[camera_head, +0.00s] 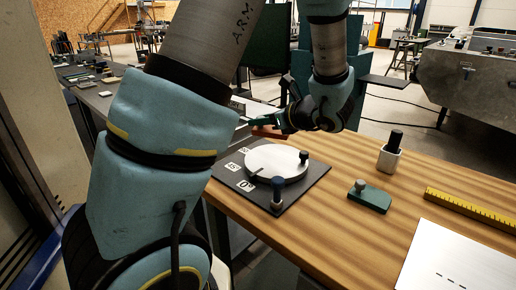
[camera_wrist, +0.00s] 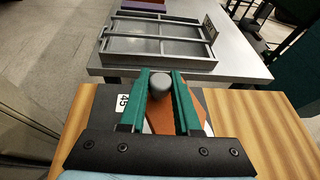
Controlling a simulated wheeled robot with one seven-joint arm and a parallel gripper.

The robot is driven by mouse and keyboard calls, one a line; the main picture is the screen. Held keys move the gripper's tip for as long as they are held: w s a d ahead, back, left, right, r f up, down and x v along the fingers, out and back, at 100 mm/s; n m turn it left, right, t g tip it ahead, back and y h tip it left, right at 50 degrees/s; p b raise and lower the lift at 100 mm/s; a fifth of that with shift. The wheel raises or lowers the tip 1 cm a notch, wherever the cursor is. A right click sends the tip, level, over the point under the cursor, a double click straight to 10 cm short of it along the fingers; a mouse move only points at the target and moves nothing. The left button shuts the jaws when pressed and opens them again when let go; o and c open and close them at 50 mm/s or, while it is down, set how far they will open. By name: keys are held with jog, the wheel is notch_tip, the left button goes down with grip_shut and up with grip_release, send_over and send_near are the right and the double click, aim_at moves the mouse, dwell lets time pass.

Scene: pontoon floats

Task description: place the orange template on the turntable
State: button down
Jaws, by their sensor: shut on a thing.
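My gripper (camera_head: 262,121) is above the far edge of the table, past the far side of the turntable. In the wrist view its green fingers (camera_wrist: 160,84) are closed on the grey round knob of the orange template (camera_wrist: 158,120). The orange template also shows in the head view (camera_head: 267,132) as a thin edge below the fingers, seemingly held above the board. The turntable (camera_head: 272,163) is a pale round disc on a dark square board with white number labels. Its top looks bare. In the wrist view the fingers and mount hide most of the template and turntable.
On the table (camera_head: 335,200), a green template (camera_head: 370,198) with a knob, a pale block with a dark peg (camera_head: 390,152), a yellow ruler (camera_head: 465,207) and a white sheet (camera_head: 462,262) lie right of the turntable. A dark-topped post (camera_head: 278,190) stands at the board's near corner. A grey metal tray (camera_wrist: 155,40) lies on another bench.

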aim_at(261, 160)
notch_tip(261, 160, down, 8)
jog(key=shift+f+p, duration=0.2)
jog(key=shift+p, duration=0.3)
jog(key=shift+f, duration=0.1)
jog(key=c, duration=0.6)
grip_release()
